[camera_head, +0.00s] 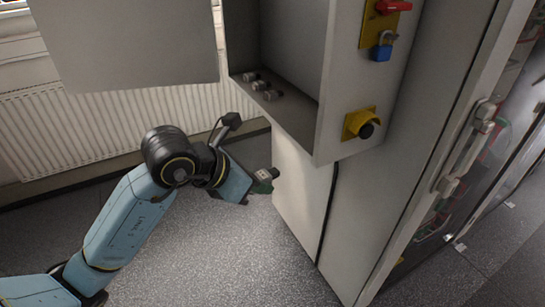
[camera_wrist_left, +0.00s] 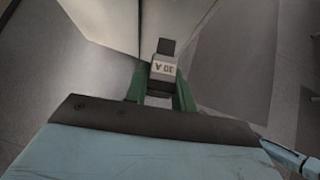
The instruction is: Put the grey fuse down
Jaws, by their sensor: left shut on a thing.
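My left gripper (camera_head: 263,181) is at the left front of the grey cabinet, below the open box. In the left wrist view its green fingers (camera_wrist_left: 161,88) are shut on the grey fuse (camera_wrist_left: 163,68), which has a dark end and a pale label reading "30 A" upside down. In the head view the fuse (camera_head: 274,173) shows only as a small dark tip. It is held in the air, clear of the floor. My right gripper is not in view.
The open box (camera_head: 300,115) has several small grey and dark cylindrical pieces (camera_head: 262,86) on its floor. Its door (camera_head: 130,45) hangs open to the left. A blue padlock (camera_head: 382,47), red switch (camera_head: 393,6) and yellow-based knob (camera_head: 361,124) stick out of the cabinet. Grey floor (camera_head: 220,255) is free.

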